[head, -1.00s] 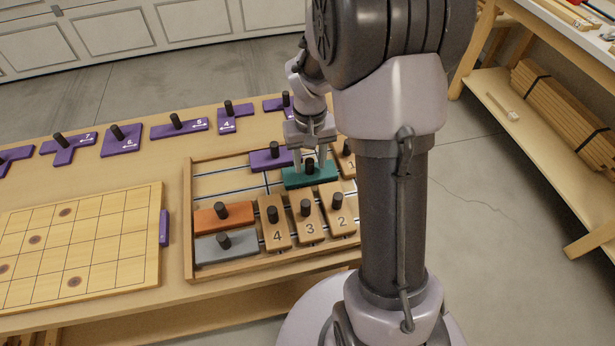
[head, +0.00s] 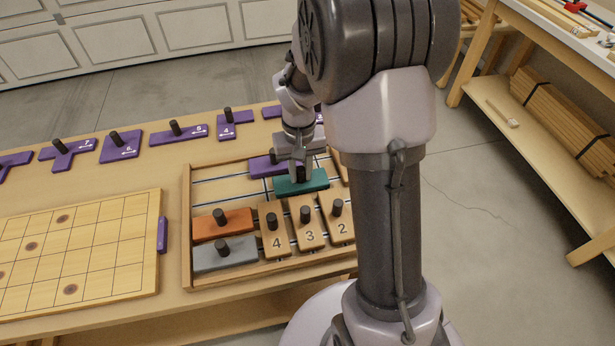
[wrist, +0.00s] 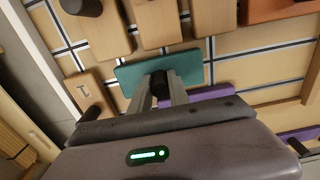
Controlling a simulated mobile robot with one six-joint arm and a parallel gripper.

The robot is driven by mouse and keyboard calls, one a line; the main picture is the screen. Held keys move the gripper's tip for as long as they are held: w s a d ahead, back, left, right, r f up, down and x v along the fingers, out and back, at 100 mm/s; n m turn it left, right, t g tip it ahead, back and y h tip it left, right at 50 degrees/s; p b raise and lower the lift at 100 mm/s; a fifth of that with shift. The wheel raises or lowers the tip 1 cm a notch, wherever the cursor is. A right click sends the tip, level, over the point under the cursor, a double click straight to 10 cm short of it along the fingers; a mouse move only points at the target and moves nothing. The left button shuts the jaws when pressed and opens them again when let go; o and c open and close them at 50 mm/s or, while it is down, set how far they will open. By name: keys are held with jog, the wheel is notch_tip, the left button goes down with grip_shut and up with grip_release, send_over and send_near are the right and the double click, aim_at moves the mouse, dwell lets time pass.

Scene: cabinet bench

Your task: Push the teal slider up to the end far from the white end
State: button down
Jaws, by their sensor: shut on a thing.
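The teal slider (head: 312,183) is a flat block with a dark upright knob. It lies on the rails of the wooden tray (head: 187,235), above the numbered blocks. My gripper (head: 300,174) is shut on the slider's knob from above. In the wrist view the teal slider (wrist: 130,76) shows beneath the fingers (wrist: 161,88), with the dark knob between them. The fingers cover part of the knob. A purple slider (head: 262,166) lies just beyond the teal one. I cannot make out a white end in either view.
Wooden blocks 4 (head: 276,241), 3 (head: 310,237) and 2 (head: 343,229) stand in a row on the near side. The orange (head: 208,229) and grey (head: 208,257) blocks are at near left. Bare rails (head: 220,190) lie left of the teal slider. My arm hides the tray's right side.

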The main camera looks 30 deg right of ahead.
aim_at(278, 185)
jog(key=shift+w+a, duration=0.25)
jog(key=shift+a, duration=0.7)
jog(key=shift+w+a, duration=0.3)
jog(key=shift+a, duration=0.6)
jog(key=shift+w+a, duration=0.25)
jog(key=shift+a, duration=0.7)
jog(key=shift+w+a, duration=0.35)
jog(key=shift+a, duration=0.95)
jog(key=shift+w+a, duration=0.4)
jog(key=shift+a, duration=0.85)
jog(key=shift+w+a, duration=0.35)
jog(key=shift+a, duration=0.95)
jog(key=shift+w+a+p, duration=0.15)
jog(key=shift+w+a, duration=0.15)
jog(key=shift+a, duration=0.75)
jog(key=shift+w+a+p, duration=0.15)
jog(key=shift+w+a, duration=0.15)
jog(key=shift+a, duration=0.7)
jog(key=shift+w+a+p, duration=0.15)
jog(key=shift+w+a, duration=0.15)
jog(key=shift+a, duration=0.75)
jog(key=c, duration=1.2)
grip_release()
jog(key=shift+c, duration=0.2)
notch_tip(278, 185, up, 8)
jog(key=p, duration=0.6)
jog(key=shift+f, duration=0.25)
